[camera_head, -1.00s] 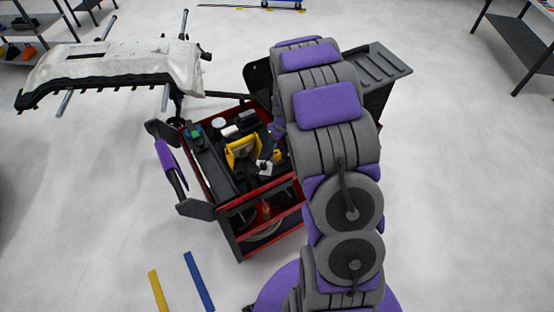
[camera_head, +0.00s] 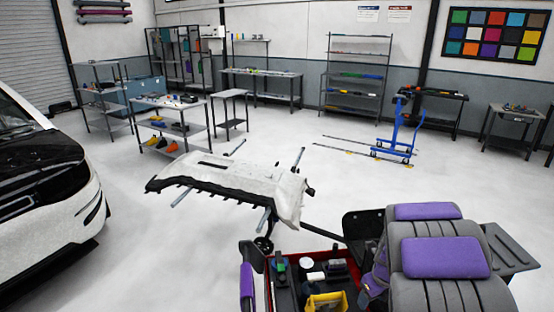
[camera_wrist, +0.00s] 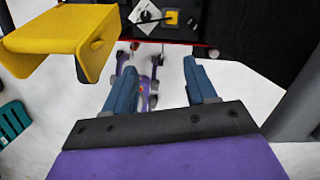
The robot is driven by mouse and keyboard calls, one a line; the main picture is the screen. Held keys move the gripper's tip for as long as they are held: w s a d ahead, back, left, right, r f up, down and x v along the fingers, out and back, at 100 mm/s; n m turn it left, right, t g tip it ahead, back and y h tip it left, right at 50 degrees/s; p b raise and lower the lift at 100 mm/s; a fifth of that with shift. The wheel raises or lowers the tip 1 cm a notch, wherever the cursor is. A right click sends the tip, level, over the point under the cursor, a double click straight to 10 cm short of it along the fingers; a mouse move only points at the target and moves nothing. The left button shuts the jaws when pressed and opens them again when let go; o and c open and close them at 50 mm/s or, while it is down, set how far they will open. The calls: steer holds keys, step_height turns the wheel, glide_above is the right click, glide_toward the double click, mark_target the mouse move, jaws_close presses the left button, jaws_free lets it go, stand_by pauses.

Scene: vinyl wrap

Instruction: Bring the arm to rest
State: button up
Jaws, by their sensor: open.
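My purple and grey arm (camera_head: 447,258) is folded at the lower right of the head view, above and beside the red tool cart (camera_head: 300,254). In the wrist view my gripper (camera_wrist: 160,75) shows two blue fingers set well apart, with nothing held between them. The fingers point toward the cart's dark red-edged part (camera_wrist: 190,43) at the top of that view. A yellow object (camera_wrist: 60,40) is close at the upper left of the wrist view. The gripper itself is hidden in the head view.
A car front (camera_head: 45,180) stands at the left. A white bumper on a stand (camera_head: 235,185) is just beyond the cart. Shelves (camera_head: 355,75), tables and a blue trolley (camera_head: 400,130) line the back. Open floor (camera_head: 350,180) lies between.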

steer(key=s+a+r+n+g, duration=0.1)
steer(key=s+a+r+n, duration=0.25)
steer(key=s+n, duration=0.2)
steer(key=s+a+r+n+b, duration=0.1)
steer(key=s+a+r+n, duration=0.1)
steer(key=s+a+n, duration=0.3)
steer(key=s+a+r+n+g, duration=0.1)
steer(key=s+a+r+n, duration=0.2)
steer(key=s+n, duration=0.3)
steer(key=s+a+r+n+g+b, duration=0.1)
steer(key=s+a+n, duration=0.2)
steer(key=s+n, duration=1.3)
steer(key=shift+s+g, duration=0.4)
steer(key=shift+s, duration=0.2)
steer(key=shift+a, duration=0.15)
